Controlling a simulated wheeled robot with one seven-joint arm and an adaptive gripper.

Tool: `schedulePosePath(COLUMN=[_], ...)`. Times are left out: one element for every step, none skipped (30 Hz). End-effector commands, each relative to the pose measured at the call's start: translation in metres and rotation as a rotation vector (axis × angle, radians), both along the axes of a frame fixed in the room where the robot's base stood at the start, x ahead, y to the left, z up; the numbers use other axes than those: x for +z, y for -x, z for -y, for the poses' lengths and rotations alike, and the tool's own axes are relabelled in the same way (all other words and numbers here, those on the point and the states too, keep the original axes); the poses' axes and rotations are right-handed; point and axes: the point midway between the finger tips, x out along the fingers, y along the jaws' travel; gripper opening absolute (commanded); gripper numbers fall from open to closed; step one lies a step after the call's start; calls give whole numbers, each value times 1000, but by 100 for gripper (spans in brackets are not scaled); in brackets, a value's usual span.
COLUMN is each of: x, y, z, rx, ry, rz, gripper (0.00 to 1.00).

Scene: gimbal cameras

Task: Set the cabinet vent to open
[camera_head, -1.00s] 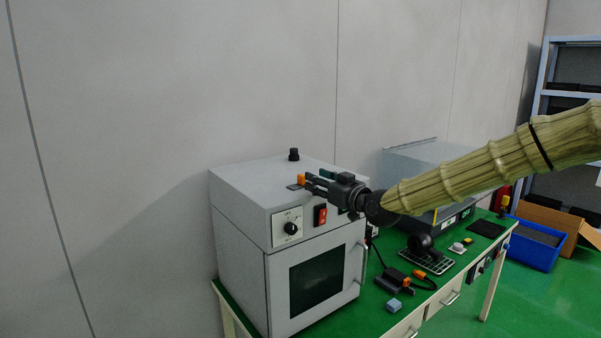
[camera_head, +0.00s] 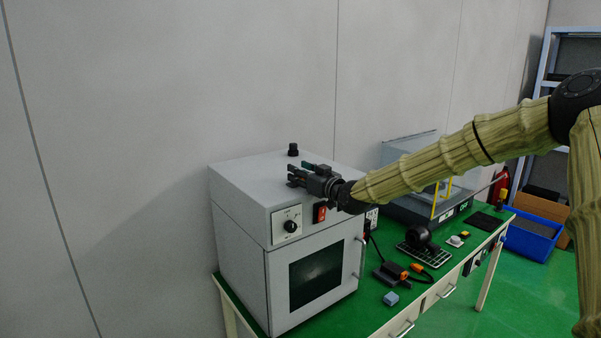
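The cabinet (camera_head: 240,182) is a light grey box with a windowed door, standing on the left end of the green table. Its front panel has a round black knob (camera_head: 290,226) on a white plate and a red switch (camera_head: 320,212). A black stub (camera_head: 293,150) stands upright on its top at the back. My gripper (camera_head: 297,174) is over the front part of the cabinet top, its dark fingers pointing left. The orange tab seen earlier on the cabinet top is hidden now, at or behind the fingers. I cannot tell whether they touch or hold it.
My arm reaches in from the right over the table (camera_head: 350,310). On the table are a clear-sided case (camera_head: 398,207), a black-and-orange device (camera_head: 390,275) with a cable, and a small blue block (camera_head: 391,298). A blue bin (camera_head: 530,238) stands on the floor at right.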

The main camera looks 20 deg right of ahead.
Motion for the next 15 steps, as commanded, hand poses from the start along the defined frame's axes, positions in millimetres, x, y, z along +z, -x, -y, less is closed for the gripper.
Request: schedulePosePath(x=[0,0,0,0,0,0,0,0,0,0,0,0,0,0,0], y=[0,0,0,0,0,0,0,0,0,0,0,0,0,0,0], z=[0,0,0,0,0,0,0,0,0,0,0,0,0,0,0], rx=[0,0,0,0,0,0,0,0,0,0,0,0,0,0,0], ry=[0,0,0,0,0,0,0,0,0,0,0,0,0,0,0], rz=[0,0,0,0,0,0,0,0,0,0,0,0,0,0,0], gripper=[36,36,36,36,36,28,23,18,10,5,0,0,0,0,0])
